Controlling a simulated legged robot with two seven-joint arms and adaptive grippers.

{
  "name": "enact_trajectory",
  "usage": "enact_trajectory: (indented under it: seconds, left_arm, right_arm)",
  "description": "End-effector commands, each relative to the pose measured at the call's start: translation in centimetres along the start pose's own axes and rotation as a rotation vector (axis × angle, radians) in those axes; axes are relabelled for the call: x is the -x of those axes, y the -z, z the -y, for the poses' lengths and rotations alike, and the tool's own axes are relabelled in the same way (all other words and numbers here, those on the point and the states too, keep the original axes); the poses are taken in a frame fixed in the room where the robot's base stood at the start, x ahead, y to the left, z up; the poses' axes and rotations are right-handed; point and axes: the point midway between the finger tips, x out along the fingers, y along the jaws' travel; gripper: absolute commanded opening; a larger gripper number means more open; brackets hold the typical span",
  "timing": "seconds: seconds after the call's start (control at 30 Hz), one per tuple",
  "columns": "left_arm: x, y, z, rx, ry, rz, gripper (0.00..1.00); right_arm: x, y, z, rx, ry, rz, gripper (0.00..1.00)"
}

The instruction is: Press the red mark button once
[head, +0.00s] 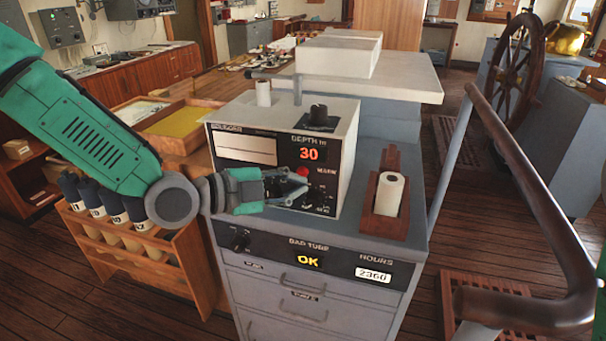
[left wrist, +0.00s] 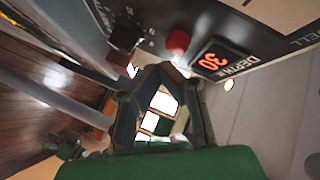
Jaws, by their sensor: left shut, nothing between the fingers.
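The red mark button (head: 303,171) sits on the dark front panel of the depth recorder (head: 231,176), just below the red "30" display (head: 309,154). The label beside it reads "MARK". In the left wrist view the red button (left wrist: 178,42) shows beside the display (left wrist: 212,62) and a black knob (left wrist: 125,37). My left gripper (head: 296,187) is shut and empty, in front of the panel and just below the button in the head view. In the left wrist view its fingers (left wrist: 160,75) point toward the panel. I cannot tell whether they touch it. My right gripper is not in view.
The recorder stands on a grey cabinet (head: 283,270) with an "OK" display. A paper roll in a wooden holder (head: 387,220) stands to its right. A wooden rack of bottles (head: 130,240) is at left. A dark handrail (head: 535,190) runs along the right.

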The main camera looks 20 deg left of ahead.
Motion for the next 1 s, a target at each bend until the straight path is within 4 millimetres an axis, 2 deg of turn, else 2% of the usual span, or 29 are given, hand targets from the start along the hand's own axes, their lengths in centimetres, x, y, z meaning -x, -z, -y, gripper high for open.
enact_trajectory:
  seconds: [1.0]
  left_arm:
    - [-0.73, -0.20, 0.52, 0.000, 0.000, 0.001, 0.00]
  right_arm:
    - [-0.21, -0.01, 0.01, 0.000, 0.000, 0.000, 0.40]
